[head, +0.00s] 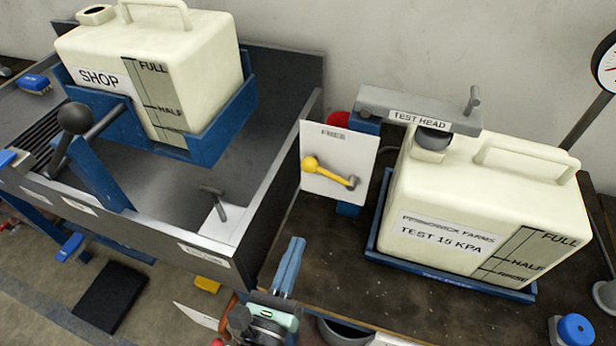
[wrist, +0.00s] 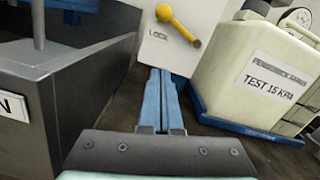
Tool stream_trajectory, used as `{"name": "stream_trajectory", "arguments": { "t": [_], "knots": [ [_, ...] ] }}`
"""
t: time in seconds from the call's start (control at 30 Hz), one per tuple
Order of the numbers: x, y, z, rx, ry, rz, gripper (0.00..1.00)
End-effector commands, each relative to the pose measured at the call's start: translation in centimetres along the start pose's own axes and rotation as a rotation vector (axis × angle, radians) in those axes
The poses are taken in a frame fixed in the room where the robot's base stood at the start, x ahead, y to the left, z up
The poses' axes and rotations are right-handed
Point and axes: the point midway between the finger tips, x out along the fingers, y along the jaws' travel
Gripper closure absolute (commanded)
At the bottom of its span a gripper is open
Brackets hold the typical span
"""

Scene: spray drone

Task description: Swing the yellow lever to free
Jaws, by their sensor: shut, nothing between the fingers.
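The yellow lever (head: 330,173) is on a white upright plate (head: 337,143) marked FREE along its top. Its round knob is at the left and its grey pivot at the right, slightly lower. In the wrist view the lever (wrist: 178,25) slants from its knob at upper left to its pivot at lower right, and the plate (wrist: 212,10) shows LOCK below the knob. My gripper (head: 296,242) has its two blue fingers together and empty. In the wrist view my gripper (wrist: 160,72) is below the lever, its fingertips at the plate's lower part; contact cannot be told.
Right of the plate stands a cream tank (head: 450,205) in a blue tray, under a grey test head (head: 420,110). Left is a grey bench (head: 285,175) with a side wall and the SHOP tank (head: 195,60). Dark bench top (head: 310,275) lies bare below the plate.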

Motion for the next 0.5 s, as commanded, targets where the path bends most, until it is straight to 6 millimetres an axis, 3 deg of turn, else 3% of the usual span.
{"name": "stream_trajectory", "arguments": {
  "t": [0.33, 0.5],
  "knots": [
    [0.2, 0.0, 0.0, -0.002, -0.002, -0.001, 1.0],
    [2.0, -0.1, 0.1, 0.0, -0.003, -0.004, 1.0]
  ]
}}
